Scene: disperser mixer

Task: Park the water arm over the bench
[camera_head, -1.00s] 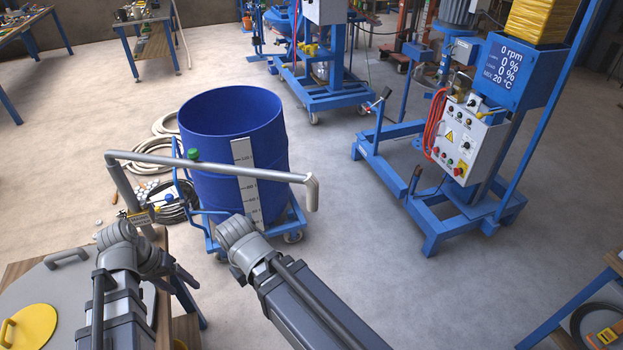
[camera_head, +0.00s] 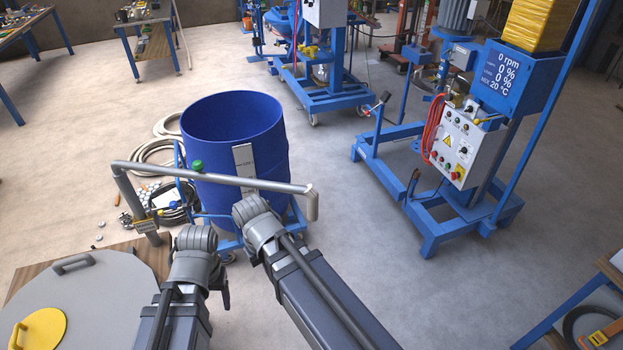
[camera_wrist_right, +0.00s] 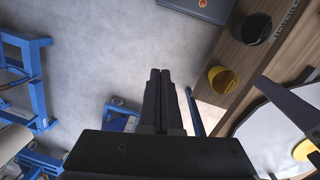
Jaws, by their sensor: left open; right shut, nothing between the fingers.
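The water arm (camera_head: 215,178) is a grey pipe on a post at the bench's back edge. It reaches right across the front of the blue drum (camera_head: 235,150) in the head view, and its bent spout (camera_head: 312,205) points down at the right. The wooden bench (camera_head: 30,272) is at lower left. My left gripper (camera_head: 223,287) is open, mostly hidden behind its wrist, below the pipe in the picture. My right gripper (camera_wrist_right: 159,100) is shut and empty in the right wrist view; its wrist hides it in the head view. I cannot tell whether either touches the pipe.
A round grey lid (camera_head: 95,305) with a yellow cover covers much of the bench. A black cup (camera_wrist_right: 252,28) and a yellow cup (camera_wrist_right: 222,79) show in the right wrist view. The blue mixer frame (camera_head: 430,220) stands right, with open floor before it. Hoses (camera_head: 150,160) lie left of the drum.

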